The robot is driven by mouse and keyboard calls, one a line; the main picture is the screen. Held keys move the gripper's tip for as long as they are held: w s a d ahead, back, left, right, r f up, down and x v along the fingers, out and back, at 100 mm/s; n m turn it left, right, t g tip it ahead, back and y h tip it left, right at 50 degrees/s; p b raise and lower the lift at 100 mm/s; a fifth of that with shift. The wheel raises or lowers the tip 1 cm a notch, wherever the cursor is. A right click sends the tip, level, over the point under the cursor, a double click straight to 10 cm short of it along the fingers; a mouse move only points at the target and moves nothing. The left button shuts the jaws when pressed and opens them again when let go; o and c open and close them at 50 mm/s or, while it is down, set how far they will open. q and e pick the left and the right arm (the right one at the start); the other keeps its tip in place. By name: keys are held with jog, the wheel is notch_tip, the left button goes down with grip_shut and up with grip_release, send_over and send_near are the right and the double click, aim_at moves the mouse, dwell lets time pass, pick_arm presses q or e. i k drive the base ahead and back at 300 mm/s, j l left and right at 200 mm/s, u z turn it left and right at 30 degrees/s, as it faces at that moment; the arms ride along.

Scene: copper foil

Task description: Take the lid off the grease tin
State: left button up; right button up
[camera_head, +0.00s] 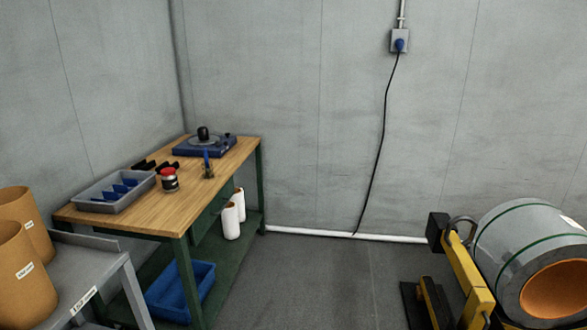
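A small dark tin with a pale label band and a red lid (168,171) stands upright on the wooden workbench (190,205); it looks like the grease tin (170,185). The lid sits on top of the tin. The tin is near the middle of the bench, just right of a grey tray. Neither of my grippers shows in this view, and nothing touches the tin.
The grey tray (91,194) holds blue pieces. Black parts, a blue-handled tool (207,165) and a blue device (188,150) share the bench. A grey cart (88,268) stands front left. A coil on a yellow stand (463,275) is right. The middle floor (320,280) is clear.

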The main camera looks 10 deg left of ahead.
aim_at(170, 182)
jog(key=i+u, duration=0.25)
jog(key=i, duration=0.15)
jog(key=i+l+u, duration=0.2)
jog(key=i, duration=0.15)
jog(key=i+l+u, duration=0.25)
jog(key=i, duration=0.15)
jog(key=i+l+u, duration=0.2)
jog(key=u, duration=0.2)
jog(key=i+l+u, duration=0.6)
jog(key=u, duration=0.2)
jog(key=i+l+u, duration=0.15)
jog(key=l+u, duration=0.2)
jog(key=l, duration=0.2)
jog(key=l+u, duration=0.15)
jog(key=l, duration=0.2)
jog(key=i+l+u, duration=0.15)
jog(key=l, duration=0.15)
